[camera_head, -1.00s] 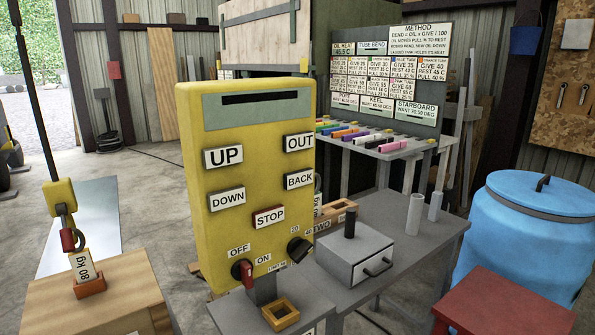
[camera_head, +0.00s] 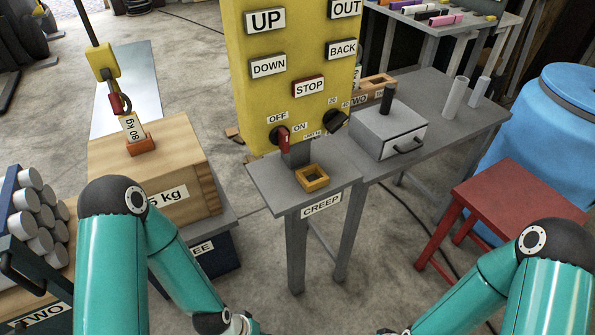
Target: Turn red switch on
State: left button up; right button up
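The red switch (camera_head: 284,138) is a small red handle on a dark round base, low on the front of the yellow control panel (camera_head: 238,80). OFF is printed at its upper left and ON at its upper right. The handle looks close to upright; I cannot tell surely which label it is set to. My two teal arms come in from the bottom left and bottom right. Their forearms run toward the bottom centre, and both grippers are below the frame edge. Neither arm touches the panel.
A grey CREEP stand (camera_head: 268,188) with a small wooden frame (camera_head: 312,178) stands in front of the panel. A black knob (camera_head: 336,122) is right of the switch. A wooden crate (camera_head: 160,160) stands left, a red stool (camera_head: 515,197) right. Bare floor shows between stand and stool.

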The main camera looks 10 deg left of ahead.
aim_at(280, 136)
jog(key=u, duration=0.65)
jog(key=k, duration=0.9)
jog(key=z, duration=0.65)
jog(key=i, duration=1)
jog(key=u, duration=0.05)
